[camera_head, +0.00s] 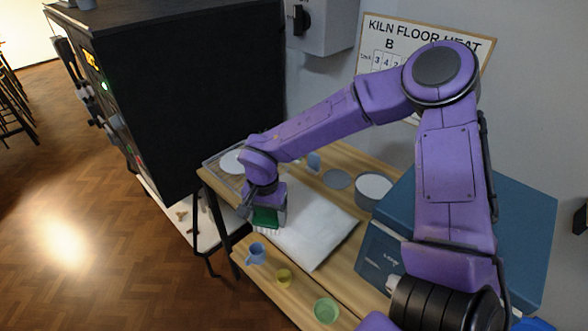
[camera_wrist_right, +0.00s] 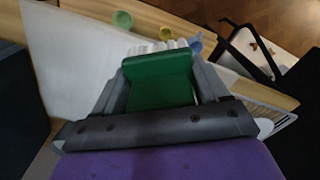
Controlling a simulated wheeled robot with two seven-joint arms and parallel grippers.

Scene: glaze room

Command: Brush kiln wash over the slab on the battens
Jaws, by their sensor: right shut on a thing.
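My right gripper (camera_head: 266,205) is shut on a green brush (camera_head: 265,217) with pale bristles. It holds the brush at the left end of the white slab (camera_head: 312,236) on the wooden table. The right wrist view shows the green brush (camera_wrist_right: 158,78) between the fingers, bristles pointing away, and the slab (camera_wrist_right: 75,75) beside it. I cannot tell whether the bristles touch the slab. The battens are hidden beneath the slab. A round tub (camera_head: 373,187) with a white top stands beyond the slab; it may hold the wash. My left gripper is out of view.
A blue jug (camera_head: 256,254), a yellow cup (camera_head: 283,276) and a green bowl (camera_head: 326,310) stand along the near table edge. A large black kiln (camera_head: 190,90) is at left, and a blue box (camera_head: 520,230) at right. My right arm spans above the table.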

